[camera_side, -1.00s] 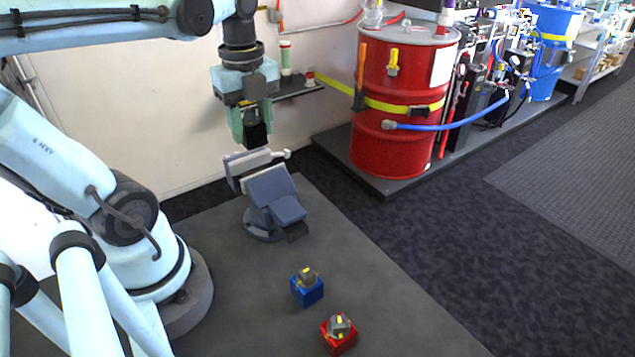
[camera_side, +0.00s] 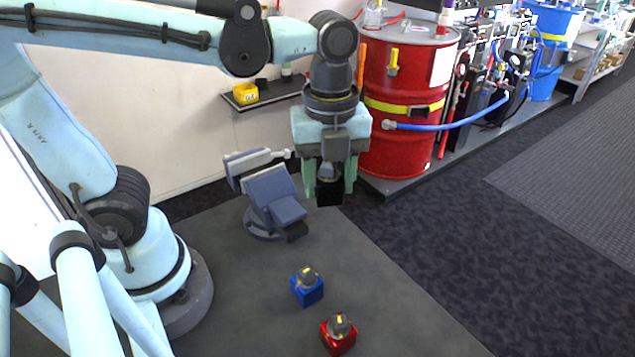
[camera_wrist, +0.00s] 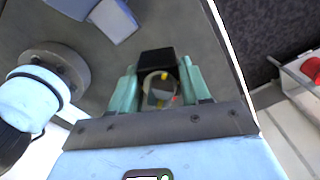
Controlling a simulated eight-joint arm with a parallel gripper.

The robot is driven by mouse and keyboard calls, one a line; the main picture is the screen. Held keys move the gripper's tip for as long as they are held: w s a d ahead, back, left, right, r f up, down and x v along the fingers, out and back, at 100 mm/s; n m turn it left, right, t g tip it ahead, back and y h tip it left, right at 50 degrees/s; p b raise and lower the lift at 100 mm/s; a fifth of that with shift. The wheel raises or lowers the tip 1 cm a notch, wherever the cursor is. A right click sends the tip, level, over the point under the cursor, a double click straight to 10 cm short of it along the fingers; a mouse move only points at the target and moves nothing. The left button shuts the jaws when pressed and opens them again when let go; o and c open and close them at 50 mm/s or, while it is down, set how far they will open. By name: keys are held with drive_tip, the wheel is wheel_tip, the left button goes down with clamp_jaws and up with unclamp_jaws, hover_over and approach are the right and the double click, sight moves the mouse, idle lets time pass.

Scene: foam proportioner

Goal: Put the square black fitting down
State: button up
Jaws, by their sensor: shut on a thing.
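My gripper (camera_side: 330,185) is shut on the square black fitting (camera_side: 329,194), which hangs between the green fingers above the grey mat. In the wrist view the gripper (camera_wrist: 160,92) holds the black fitting (camera_wrist: 157,62), with a round grey part bearing yellow and red marks close to me. In the side view the fitting appears to the right of the blue-grey vise and in front of the red drum, clear of the mat. Its underside is hidden.
The vise (camera_side: 272,200) stands on the grey mat (camera_side: 400,310). A blue block (camera_side: 307,292) and a red block (camera_side: 338,344), each with a grey knob, sit nearer the front. The red drum (camera_side: 400,150) stands behind. A wall shelf (camera_side: 285,94) carries a yellow item (camera_side: 246,94).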

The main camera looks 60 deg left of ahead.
drive_tip(key=s+d+f+m, duration=0.1)
drive_tip(key=s+d, duration=0.1)
drive_tip(key=d, duration=0.2)
drive_tip(key=s+d+f+m, duration=0.1)
drive_tip(key=s+d, duration=0.1)
drive_tip(key=d, duration=0.2)
drive_tip(key=s+d+f+m, duration=0.1)
drive_tip(key=s+d, duration=0.1)
drive_tip(key=d, duration=0.3)
drive_tip(key=shift+s+f+m, duration=0.1)
drive_tip(key=shift+s+m, duration=0.15)
drive_tip(key=shift+m, duration=0.15)
drive_tip(key=w+a+f, duration=0.2)
drive_tip(key=w, duration=0.1)
drive_tip(key=w+a+f, duration=0.2)
drive_tip(key=w, duration=0.1)
drive_tip(key=w+a+f, duration=0.2)
drive_tip(key=w+f, duration=0.1)
drive_tip(key=shift+w, duration=0.3)
drive_tip(key=shift+f, duration=2)
drive_tip(key=shift+f, duration=0.1)
drive_tip(key=o, duration=1.2)
